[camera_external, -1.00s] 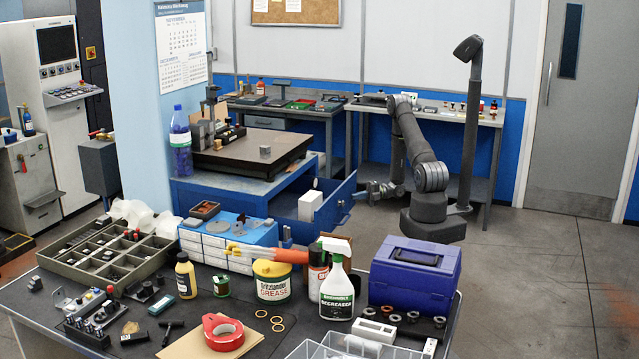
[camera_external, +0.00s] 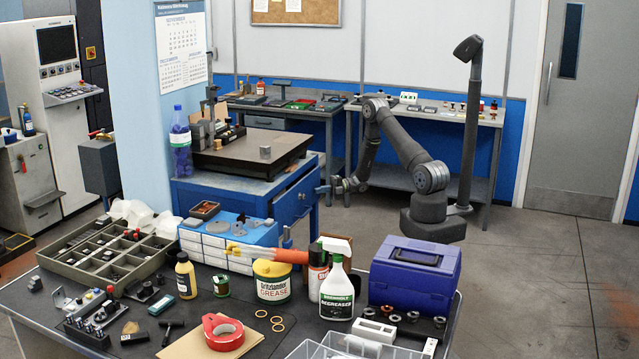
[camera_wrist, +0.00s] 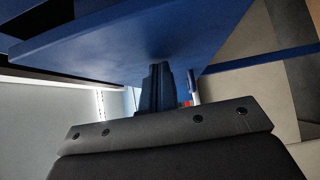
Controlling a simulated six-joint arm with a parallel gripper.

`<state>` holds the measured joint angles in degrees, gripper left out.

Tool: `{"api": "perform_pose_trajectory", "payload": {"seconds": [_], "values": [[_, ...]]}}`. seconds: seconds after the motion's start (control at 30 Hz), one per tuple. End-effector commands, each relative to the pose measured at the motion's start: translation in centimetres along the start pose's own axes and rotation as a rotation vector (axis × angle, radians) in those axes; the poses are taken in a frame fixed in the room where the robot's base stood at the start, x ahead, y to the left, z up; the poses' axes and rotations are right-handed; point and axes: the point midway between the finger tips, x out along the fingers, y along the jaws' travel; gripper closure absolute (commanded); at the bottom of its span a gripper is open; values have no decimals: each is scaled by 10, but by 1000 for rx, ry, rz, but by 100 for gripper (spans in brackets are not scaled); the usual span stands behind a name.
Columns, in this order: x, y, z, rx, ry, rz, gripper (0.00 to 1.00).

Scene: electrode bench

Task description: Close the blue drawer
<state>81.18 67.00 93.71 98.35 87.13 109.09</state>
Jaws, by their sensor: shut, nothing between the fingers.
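The blue drawer (camera_external: 301,203) is in the blue cabinet under the dark plate. Its front appears flush with the cabinet's face, with a dark handle on it, and no open interior shows. My gripper (camera_external: 324,189) is shut and empty, close to the right side of the drawer front; I cannot tell whether it touches. In the wrist view the gripper fingers (camera_wrist: 161,86) are together, just below a broad blue surface (camera_wrist: 150,45).
The dark plate (camera_external: 250,154) sits on top of the cabinet. A bench (camera_external: 430,180) stands behind my arm. The front table holds a purple toolbox (camera_external: 413,275), bottles and trays.

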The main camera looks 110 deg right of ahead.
Motion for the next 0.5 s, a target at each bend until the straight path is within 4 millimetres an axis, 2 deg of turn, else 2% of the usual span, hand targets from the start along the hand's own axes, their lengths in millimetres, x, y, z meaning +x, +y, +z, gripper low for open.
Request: {"api": "perform_pose_trajectory", "payload": {"seconds": [0.2,0.5], "values": [[16,0,16,-2,0,-1,100],[25,0,25,-2,-2,-1,100]]}}
